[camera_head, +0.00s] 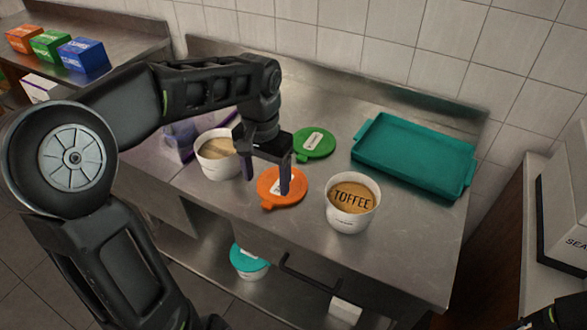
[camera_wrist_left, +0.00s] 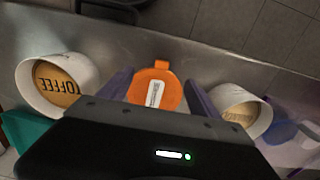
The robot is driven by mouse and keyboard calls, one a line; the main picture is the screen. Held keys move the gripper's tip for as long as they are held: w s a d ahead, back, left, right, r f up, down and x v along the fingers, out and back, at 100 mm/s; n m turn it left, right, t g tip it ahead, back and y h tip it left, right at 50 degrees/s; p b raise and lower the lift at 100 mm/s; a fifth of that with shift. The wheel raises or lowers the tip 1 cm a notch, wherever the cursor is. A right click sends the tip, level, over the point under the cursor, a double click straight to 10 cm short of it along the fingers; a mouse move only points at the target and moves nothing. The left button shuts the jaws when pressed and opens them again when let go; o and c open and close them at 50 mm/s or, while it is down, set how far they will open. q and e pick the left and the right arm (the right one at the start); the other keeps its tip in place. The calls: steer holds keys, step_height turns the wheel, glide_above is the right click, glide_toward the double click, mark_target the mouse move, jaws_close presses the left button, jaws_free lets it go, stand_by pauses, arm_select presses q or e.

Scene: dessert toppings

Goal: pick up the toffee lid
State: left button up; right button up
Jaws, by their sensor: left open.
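An orange lid (camera_head: 270,199) with a tab and a white label lies on the steel counter; its label is too small to read. It also shows between my fingers in the left wrist view (camera_wrist_left: 146,101). My left gripper (camera_head: 266,184) is open and points down at the lid, one finger on each side in the wrist view. Contact cannot be told. A white tub marked TOFFEE (camera_head: 350,217) stands open to the right. A green lid (camera_head: 314,144) with a label lies behind.
Another open white tub (camera_head: 216,166) stands close left of my left gripper. A teal tray (camera_head: 405,168) lies at the back right. A teal-lidded tub (camera_head: 248,274) is on the lower shelf. Orange, green and blue boxes (camera_head: 82,56) stand at the far left.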

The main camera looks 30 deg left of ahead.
mark_target(268, 203)
arm_select(q)
steer(key=shift+w+r, duration=0.25)
steer(key=shift+w, duration=0.05)
steer(key=shift+s, duration=0.2)
steer(key=shift+f, duration=1.3)
step_height(268, 203, down, 5)
steer(key=shift+a+f+p, duration=0.1)
steer(key=shift+a+p, duration=0.05)
steer(key=shift+p, duration=0.35)
jaws_close()
